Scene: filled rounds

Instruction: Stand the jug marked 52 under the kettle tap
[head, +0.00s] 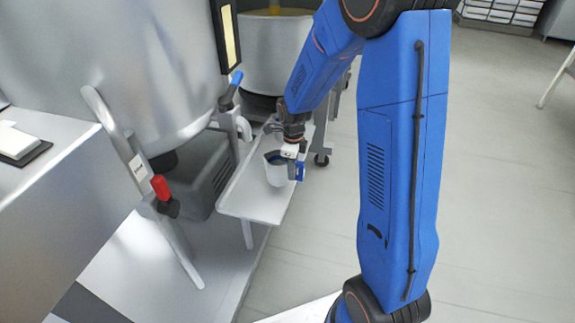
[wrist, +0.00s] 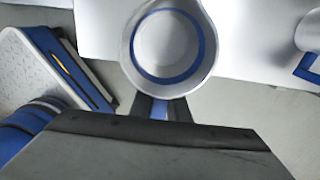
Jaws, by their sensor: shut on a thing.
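A white jug (head: 275,172) with a blue handle is at my gripper (head: 295,160), by the right edge of the pale shelf (head: 248,207). In the wrist view the jug (wrist: 168,45) shows from above, empty-looking, with a blue ring inside. My gripper (wrist: 160,109) is shut on its handle. I cannot read a number on it, nor tell whether its base touches the shelf. The steel kettle's tap (head: 242,127) with a blue lever (head: 231,88) is left of and above the jug, apart from it.
A second white jug (wrist: 308,32) with a blue handle is at the right edge of the wrist view. The large kettle (head: 130,55) stands behind. Floor (head: 490,200) on the right is clear.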

